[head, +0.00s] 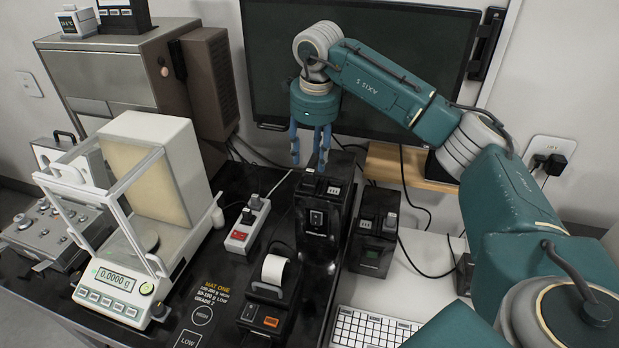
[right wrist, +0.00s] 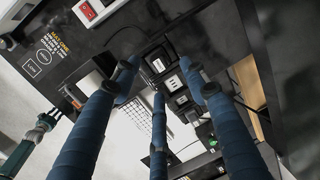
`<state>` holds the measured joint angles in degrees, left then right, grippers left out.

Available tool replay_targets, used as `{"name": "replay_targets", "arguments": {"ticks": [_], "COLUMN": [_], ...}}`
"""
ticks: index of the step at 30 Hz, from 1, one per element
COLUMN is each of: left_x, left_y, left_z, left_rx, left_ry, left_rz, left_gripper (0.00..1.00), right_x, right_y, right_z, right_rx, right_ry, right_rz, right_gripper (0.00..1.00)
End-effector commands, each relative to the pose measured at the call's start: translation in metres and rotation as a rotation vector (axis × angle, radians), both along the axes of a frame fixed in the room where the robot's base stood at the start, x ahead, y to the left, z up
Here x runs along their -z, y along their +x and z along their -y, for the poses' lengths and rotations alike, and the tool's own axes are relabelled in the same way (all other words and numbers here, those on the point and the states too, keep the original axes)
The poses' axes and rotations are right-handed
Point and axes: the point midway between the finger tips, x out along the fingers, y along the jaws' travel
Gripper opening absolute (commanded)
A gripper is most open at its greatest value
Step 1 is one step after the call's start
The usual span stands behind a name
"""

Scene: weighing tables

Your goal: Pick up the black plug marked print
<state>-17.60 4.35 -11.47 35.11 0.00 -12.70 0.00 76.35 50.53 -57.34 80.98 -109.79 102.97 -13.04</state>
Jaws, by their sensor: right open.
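No plug's marking is legible, so I cannot tell which one is marked print. A power strip (head: 240,235) on the black mat holds two small plugs, a dark one (head: 247,215) and a greyer one (head: 256,202). A tall black unit (head: 318,222) has small fittings on top, one with a white label (head: 334,190). My right gripper (head: 310,158) points down, open and empty, above this unit. In the right wrist view its blue fingers (right wrist: 160,80) are spread, with labelled black pieces (right wrist: 157,65) beyond them.
A balance (head: 120,280) with a glass shield stands left. A small printer (head: 270,298) with a paper roll is in front of the unit. A second black unit (head: 374,235) stands close on the right. A keyboard (head: 370,328) and dark monitor (head: 270,60) are nearby.

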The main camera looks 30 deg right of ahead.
Motion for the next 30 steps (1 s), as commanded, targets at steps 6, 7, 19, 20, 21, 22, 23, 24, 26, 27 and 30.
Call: {"name": "replay_targets", "arguments": {"ticks": [6,7,19,20,21,22,23,24,26,27,30], "left_x": [-0.025,-0.025,-0.027,-0.026,-0.026,-0.026,-0.026,-0.026,-0.026,-0.026,-0.026], "left_y": [0.015,0.016,0.014,0.014,0.013,0.013,0.013,0.012,0.011,0.011,0.010], "left_z": [0.001,0.001,-0.001,-0.001,-0.002,-0.002,-0.003,-0.003,-0.003,-0.004,-0.004], "left_rx": [0.001,0.001,0.002,0.002,0.002,0.002,0.002,0.002,0.002,0.002,0.002], "left_ry": [-0.002,-0.003,0.000,0.001,0.001,0.002,0.002,0.003,0.003,0.003,0.003], "left_rz": [0.021,0.024,0.020,0.020,0.019,0.019,0.018,0.017,0.016,0.015,0.014], "left_gripper": [0.40,0.40,0.40,0.40,0.40,0.40,0.40,0.40,0.40,0.40,0.40], "right_x": [0.029,0.034,0.049,0.049,0.048,0.048,0.048,0.048,0.048,0.048,0.048], "right_y": [0.002,0.003,0.006,0.006,0.006,0.006,0.006,0.006,0.006,0.006,0.006], "right_z": [0.001,0.001,0.002,0.002,0.002,0.002,0.002,0.001,0.001,0.001,0.001], "right_rx": [-0.001,-0.001,-0.001,-0.001,-0.001,-0.001,-0.001,-0.002,-0.001,-0.001,-0.001], "right_ry": [0.001,0.001,0.001,0.001,0.001,0.001,0.001,0.002,0.002,0.002,0.002], "right_rz": [-0.006,-0.003,0.000,0.000,0.000,0.000,0.000,0.001,0.001,0.001,0.001], "right_gripper": [0.44,0.44,0.38,0.32,0.24,0.18,0.12,0.04,0.00,0.00,0.00]}}
